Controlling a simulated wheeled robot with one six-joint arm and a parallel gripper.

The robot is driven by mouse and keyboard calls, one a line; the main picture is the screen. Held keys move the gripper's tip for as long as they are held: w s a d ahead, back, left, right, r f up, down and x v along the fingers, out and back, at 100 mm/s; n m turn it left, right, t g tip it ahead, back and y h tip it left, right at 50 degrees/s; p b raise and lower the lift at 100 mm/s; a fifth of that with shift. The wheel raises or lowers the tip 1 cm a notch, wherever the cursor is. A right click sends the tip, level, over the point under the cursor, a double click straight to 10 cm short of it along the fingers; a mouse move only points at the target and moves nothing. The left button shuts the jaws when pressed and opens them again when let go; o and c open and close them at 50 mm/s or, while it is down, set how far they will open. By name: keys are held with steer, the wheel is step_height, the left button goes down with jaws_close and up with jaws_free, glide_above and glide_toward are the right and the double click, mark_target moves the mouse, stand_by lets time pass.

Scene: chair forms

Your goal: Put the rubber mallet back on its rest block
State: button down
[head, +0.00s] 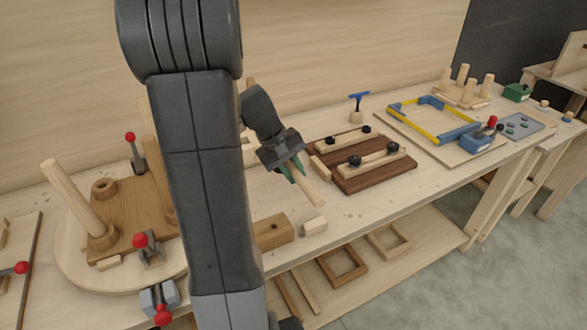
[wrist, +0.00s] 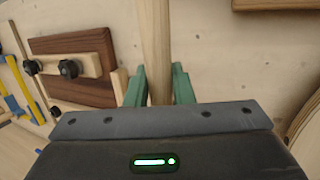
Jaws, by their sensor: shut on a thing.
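My gripper (head: 293,173) is in the head view, above the bench to the right of my arm. Its green fingers are closed on a pale wooden handle (head: 312,194), which I take for the mallet's. In the wrist view the handle (wrist: 155,45) runs between the fingertips (wrist: 158,75) and out of the top of the picture. No rubber mallet head shows in either view. I cannot tell which is the rest block.
A brown board with clamped strips (head: 375,175) lies right of my gripper. A round board with pegs and red-knobbed clamps (head: 75,262) is at left. A yellow and blue frame (head: 425,128) lies farther right. Bare bench (head: 270,195) shows around the gripper.

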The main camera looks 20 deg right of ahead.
steer(key=shift+f+b, duration=0.4)
steer(key=shift+f, duration=0.45)
steer(key=shift+f, duration=0.2)
steer(key=shift+f+b, duration=1.85)
steer(key=shift+f, duration=0.35)
steer(key=c, duration=1.2)
jaws_free()
steer(key=shift+o, duration=0.2)
steer(key=v, duration=1.3)
steer(key=shift+a+r+p, duration=0.15)
steer(key=shift+r+p, duration=0.2)
steer(key=shift+p, duration=0.05)
